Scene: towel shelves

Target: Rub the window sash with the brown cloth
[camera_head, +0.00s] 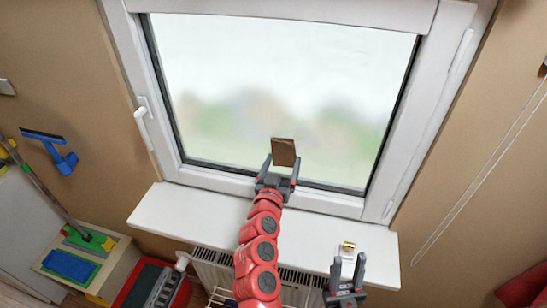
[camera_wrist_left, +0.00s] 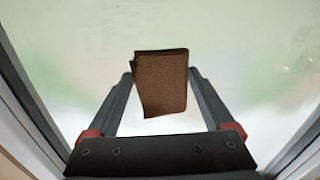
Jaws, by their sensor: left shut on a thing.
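The brown cloth (camera_head: 284,151) is a small folded rectangle between the fingertips of my left gripper (camera_head: 282,163). The left wrist view shows the cloth (camera_wrist_left: 162,83) with its ribbed face, held between both fingers of the gripper (camera_wrist_left: 160,75). The cloth is in front of the lower part of the window pane. I cannot tell whether it touches the glass. The window sash (camera_head: 235,182) is the white frame around the pane. My right gripper (camera_head: 348,268) is lower right, at the sill's front, with its fingers apart and nothing visible between them.
A white sill (camera_head: 180,215) runs below the window, with a small brass-coloured item (camera_head: 347,247) by my right gripper. A white handle (camera_head: 143,112) is on the frame's left. A blue squeegee (camera_head: 60,155) hangs on the left wall. A radiator (camera_head: 213,265) is below the sill.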

